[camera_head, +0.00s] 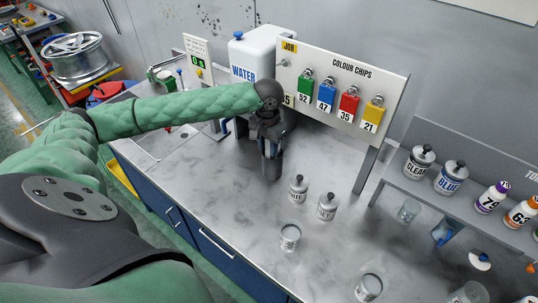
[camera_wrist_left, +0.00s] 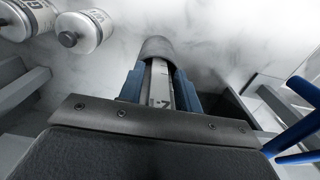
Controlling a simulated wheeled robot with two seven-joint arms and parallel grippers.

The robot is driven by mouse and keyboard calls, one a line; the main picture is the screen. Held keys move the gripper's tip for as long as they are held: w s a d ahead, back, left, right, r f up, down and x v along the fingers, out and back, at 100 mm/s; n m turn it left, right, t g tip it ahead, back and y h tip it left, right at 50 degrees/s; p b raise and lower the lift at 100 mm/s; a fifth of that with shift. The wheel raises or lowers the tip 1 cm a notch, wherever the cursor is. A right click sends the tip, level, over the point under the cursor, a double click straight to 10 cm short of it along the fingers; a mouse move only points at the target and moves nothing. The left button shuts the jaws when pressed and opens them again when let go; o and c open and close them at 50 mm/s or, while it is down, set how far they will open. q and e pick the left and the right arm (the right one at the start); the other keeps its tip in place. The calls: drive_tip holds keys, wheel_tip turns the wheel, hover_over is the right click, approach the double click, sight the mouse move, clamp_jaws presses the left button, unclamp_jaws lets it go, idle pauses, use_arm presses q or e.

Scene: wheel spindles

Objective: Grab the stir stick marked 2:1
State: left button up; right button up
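My left gripper (camera_head: 271,152) points down at a dark cylindrical holder (camera_head: 271,166) on the bench, below the left end of the colour-chip board. In the left wrist view, the gripper's two blue fingers (camera_wrist_left: 160,92) lie close along both sides of a pale flat stir stick (camera_wrist_left: 160,82). They appear shut on it. The stick carries a small dark mark with a 1 and a 2; the order is hard to read. Its far end meets the grey holder (camera_wrist_left: 157,48). My right gripper is not in view.
A white water container (camera_head: 262,50) stands behind the gripper. The colour-chip board (camera_head: 340,62) holds several tagged hooks. Two grey-lidded bottles (camera_head: 298,188) (camera_head: 327,206) and a cup (camera_head: 290,237) stand in front. A shelf (camera_head: 440,198) with bottles is at right.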

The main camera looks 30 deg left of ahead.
use_arm(q)
clamp_jaws()
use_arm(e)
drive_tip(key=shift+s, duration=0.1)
use_arm(q)
drive_tip(key=shift+r, duration=0.1)
